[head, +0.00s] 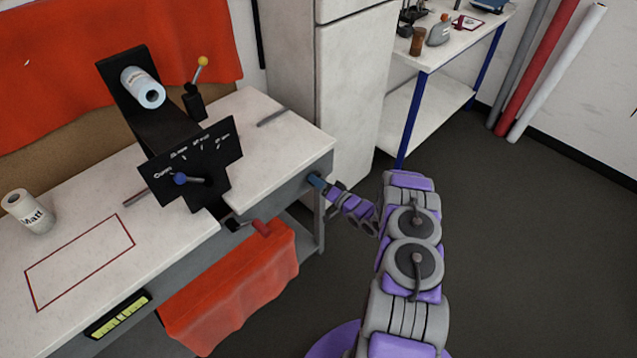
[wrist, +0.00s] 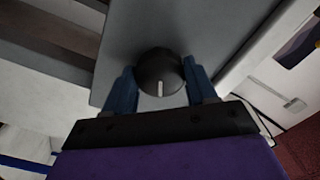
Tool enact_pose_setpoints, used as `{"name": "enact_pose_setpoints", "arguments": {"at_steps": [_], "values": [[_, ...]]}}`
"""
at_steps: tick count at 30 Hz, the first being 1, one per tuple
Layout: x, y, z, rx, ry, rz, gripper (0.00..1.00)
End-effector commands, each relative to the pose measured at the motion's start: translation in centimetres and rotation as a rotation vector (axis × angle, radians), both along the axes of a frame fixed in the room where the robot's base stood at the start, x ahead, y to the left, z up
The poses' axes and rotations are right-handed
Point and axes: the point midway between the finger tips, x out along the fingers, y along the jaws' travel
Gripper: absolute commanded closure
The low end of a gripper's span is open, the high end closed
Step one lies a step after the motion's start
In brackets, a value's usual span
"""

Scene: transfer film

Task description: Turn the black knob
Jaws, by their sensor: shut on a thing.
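The black knob (wrist: 160,72) shows in the wrist view as a round dial with a white pointer mark, mounted on a grey panel (wrist: 200,28). The pointer mark aims down, toward my gripper. My gripper (wrist: 160,84) has one blue finger on each side of the knob and is shut on it. In the head view my gripper (head: 316,181) reaches the grey front side of the workbench (head: 262,155), near its right end. The knob itself is hidden there behind the fingers.
On the workbench stand a black machine with a dial plate (head: 192,160), a blue-white roll (head: 143,88) and a labelled roll (head: 27,210). An orange cloth (head: 230,290) hangs below the bench front. A white cabinet (head: 350,85) stands behind. The dark floor at right is clear.

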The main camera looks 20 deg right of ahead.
Motion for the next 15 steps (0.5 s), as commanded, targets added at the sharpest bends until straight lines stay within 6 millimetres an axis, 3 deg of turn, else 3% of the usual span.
{"name": "enact_pose_setpoints", "arguments": {"at_steps": [9, 15], "values": [[0.01, -0.21, 0.18, -0.002, -0.004, -0.004, 0.18], [-0.04, -0.02, 0.16, -0.002, -0.002, -0.003, 0.18]]}}
